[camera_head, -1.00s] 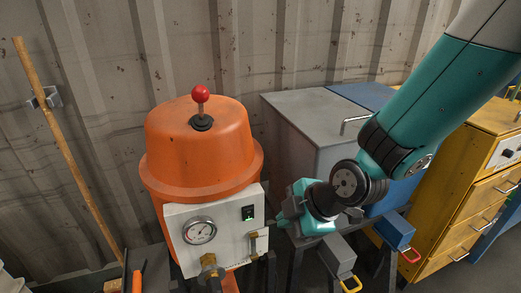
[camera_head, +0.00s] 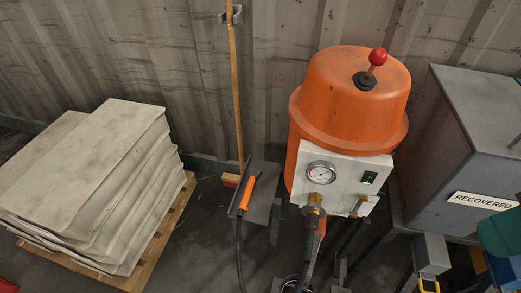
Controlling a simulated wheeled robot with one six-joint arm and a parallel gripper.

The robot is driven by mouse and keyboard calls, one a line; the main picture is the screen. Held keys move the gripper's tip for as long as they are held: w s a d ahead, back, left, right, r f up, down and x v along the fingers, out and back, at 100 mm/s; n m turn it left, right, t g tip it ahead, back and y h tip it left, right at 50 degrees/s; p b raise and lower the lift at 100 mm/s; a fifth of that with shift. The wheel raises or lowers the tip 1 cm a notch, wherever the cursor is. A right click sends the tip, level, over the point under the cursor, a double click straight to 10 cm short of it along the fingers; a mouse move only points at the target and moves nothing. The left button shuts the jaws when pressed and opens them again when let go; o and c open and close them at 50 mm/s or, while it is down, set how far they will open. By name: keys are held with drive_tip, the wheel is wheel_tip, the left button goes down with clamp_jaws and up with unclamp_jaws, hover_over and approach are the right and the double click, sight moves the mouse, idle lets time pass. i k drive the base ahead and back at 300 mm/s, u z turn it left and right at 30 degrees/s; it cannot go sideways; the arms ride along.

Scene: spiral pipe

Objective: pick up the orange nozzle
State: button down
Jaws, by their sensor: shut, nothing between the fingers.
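The orange nozzle (camera_head: 248,193) lies on a small dark metal shelf (camera_head: 264,190), left of the orange tank. It is tilted, its upper end toward the back, and a black hose (camera_head: 239,250) runs from its lower end down toward the floor. My gripper is out of view; only a teal part of my arm shows at the right edge. Nothing touches the nozzle except the shelf and its hose.
The orange tank (camera_head: 350,95) with a red-knobbed lever, white gauge panel (camera_head: 338,180) and hose fitting stands right of the shelf. A broom (camera_head: 235,90) leans behind it. Stacked sacks (camera_head: 95,185) on a pallet stand left. A grey "RECOVERED" cabinet (camera_head: 470,150) is at right.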

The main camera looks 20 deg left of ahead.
sight(255, 174)
drive_tip(key=u, duration=1.15)
